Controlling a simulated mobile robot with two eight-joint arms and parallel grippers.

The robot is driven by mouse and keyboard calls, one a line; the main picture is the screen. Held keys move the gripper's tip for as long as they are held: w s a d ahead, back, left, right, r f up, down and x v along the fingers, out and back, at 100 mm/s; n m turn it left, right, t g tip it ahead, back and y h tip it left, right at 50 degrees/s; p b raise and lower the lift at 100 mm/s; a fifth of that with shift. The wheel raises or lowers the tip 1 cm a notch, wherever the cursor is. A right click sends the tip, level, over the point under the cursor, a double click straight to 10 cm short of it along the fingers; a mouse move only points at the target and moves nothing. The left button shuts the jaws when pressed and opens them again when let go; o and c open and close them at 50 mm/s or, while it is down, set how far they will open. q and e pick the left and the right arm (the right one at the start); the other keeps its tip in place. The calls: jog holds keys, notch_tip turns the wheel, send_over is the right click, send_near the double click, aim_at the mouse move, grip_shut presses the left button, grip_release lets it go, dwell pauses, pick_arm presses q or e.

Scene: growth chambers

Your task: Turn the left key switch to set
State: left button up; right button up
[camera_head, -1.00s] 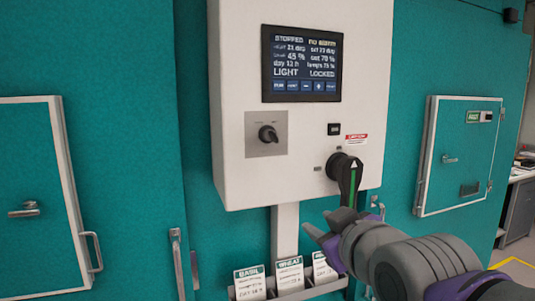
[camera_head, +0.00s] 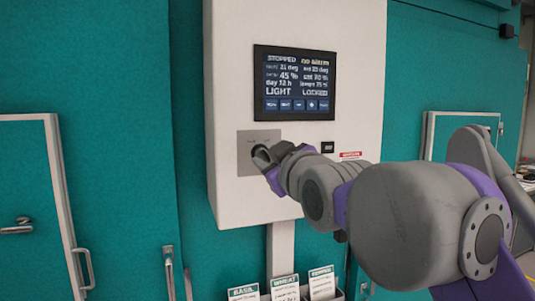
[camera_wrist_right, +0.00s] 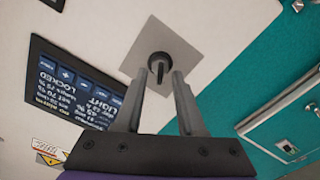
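The left key switch is a dark knob on a square grey plate (camera_head: 245,150) on the white control box, below the screen. In the head view my right gripper (camera_head: 262,158) is at the plate and mostly hides the knob. In the right wrist view the black key knob (camera_wrist_right: 160,66) shows at the plate's middle, its grip roughly in line with the fingers. My right gripper's fingers (camera_wrist_right: 163,77) are apart, one on each side of the knob; I cannot tell whether they touch it. My left gripper is not in view.
The screen (camera_head: 294,83) reads STOPPED, LIGHT and LOCKED. A small black button (camera_head: 327,147) and a caution label (camera_head: 350,155) are right of the switch. My right arm hides the large rotary handle. Card holders with a basil card (camera_head: 243,292) are below. A chamber door (camera_head: 28,200) is at left.

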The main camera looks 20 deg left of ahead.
jog(key=shift+w+a, duration=0.35)
jog(key=shift+w, duration=0.15)
grip_shut()
